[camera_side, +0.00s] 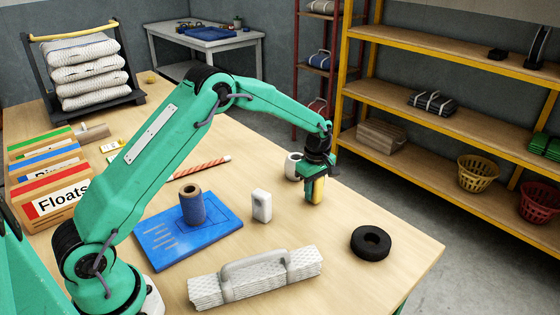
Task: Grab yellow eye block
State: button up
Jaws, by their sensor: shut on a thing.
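The yellow eye block (318,190) is a small upright yellow piece near the right side of the wooden table. My gripper (315,178) points straight down over it and is shut on it, with the green fingers covering its upper part. Its lower end is at or just above the table top; I cannot tell whether it touches. The eye of the block is not clear in this view.
A white cup (293,166) stands close behind my gripper. The front right table corner is clear.

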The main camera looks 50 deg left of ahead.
jog(key=r, duration=0.4)
jog(key=shift+s+d+r, duration=0.1)
jog(key=shift+d, duration=0.15)
jog(key=s+d+r, duration=0.5)
jog(key=d+r, duration=0.1)
jog(key=d, duration=0.3)
jog(key=shift+s+d+r, duration=0.2)
jog(key=shift+s+d, duration=0.1)
jog(key=shift+d, duration=0.1)
